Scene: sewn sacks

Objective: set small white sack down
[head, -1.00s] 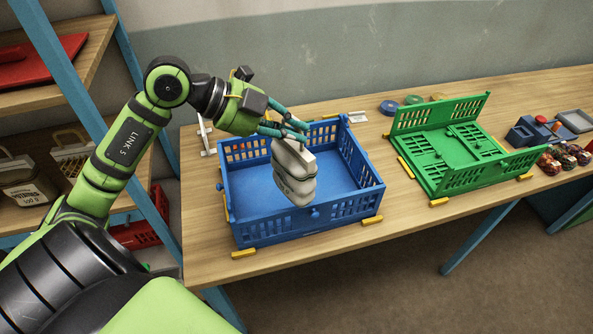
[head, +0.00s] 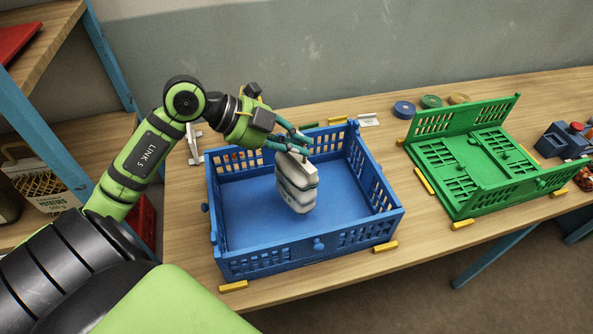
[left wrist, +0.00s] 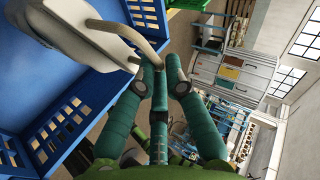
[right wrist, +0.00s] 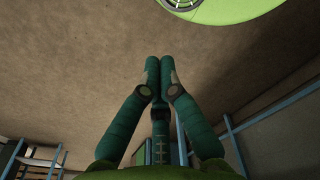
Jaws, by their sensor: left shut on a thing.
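The small white sack (head: 297,185) hangs upright inside the walls of the blue crate (head: 240,265), near its middle. My left gripper (head: 303,146) is above it and shut on its handle. In the left wrist view the sack (left wrist: 75,40) shows at the upper left, and its handle loops to the closed fingertips (left wrist: 161,62). I cannot tell whether the sack's bottom touches the crate floor. My right gripper (right wrist: 160,62) appears only in the right wrist view, with its fingers together and nothing between them.
A green folded crate (head: 470,160) lies to the right on the wooden table (head: 410,258). Tape rolls (head: 431,101) lie behind it. Yellow markers (head: 385,246) edge the crates. A shelf with a potato sack (head: 45,185) stands at the left.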

